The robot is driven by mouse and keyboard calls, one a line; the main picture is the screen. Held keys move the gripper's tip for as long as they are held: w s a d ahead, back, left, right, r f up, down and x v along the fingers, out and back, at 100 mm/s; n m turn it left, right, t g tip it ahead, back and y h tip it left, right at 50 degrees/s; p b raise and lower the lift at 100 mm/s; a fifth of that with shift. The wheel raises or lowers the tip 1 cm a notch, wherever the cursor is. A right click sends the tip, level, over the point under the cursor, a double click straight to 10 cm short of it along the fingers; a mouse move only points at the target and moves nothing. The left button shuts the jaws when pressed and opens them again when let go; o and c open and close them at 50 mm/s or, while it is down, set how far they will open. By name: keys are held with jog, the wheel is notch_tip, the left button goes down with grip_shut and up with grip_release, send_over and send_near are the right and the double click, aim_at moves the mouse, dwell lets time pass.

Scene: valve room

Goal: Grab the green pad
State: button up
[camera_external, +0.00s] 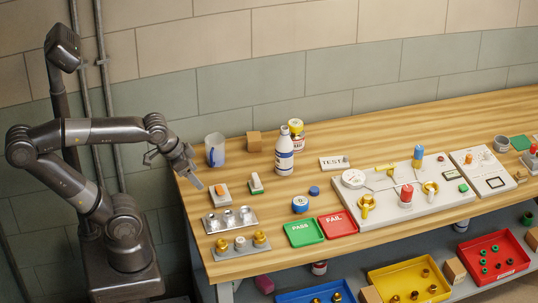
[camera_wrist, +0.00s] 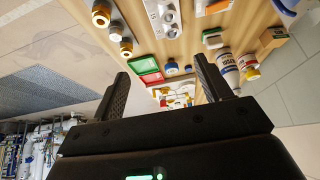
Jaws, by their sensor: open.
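A small white block with a green layer (camera_external: 256,184) stands nearer to my arm; a green-and-white block also shows in the wrist view (camera_wrist: 212,39). I cannot tell for sure which one the task names. My gripper (camera_external: 192,177) is over the bench's left end, left of the green-and-white block and apart from it. In the wrist view my gripper (camera_wrist: 160,66) has its two fingers wide apart with nothing between them.
Metal fitting plates (camera_external: 230,220), a green PASS tray (camera_external: 304,232), a red FAIL tray (camera_external: 338,224) and a valve panel (camera_external: 388,207) occupy the bench (camera_external: 330,265).

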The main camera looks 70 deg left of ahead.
dwell(0.6)
jog(key=g, duration=0.6)
send_over(255, 176)
notch_tip(255, 176, down, 8)
jog(key=f, duration=0.1)
notch_tip(255, 176, down, 10)
jog(key=shift+r, duration=0.1)
jog(key=c, duration=1.1)
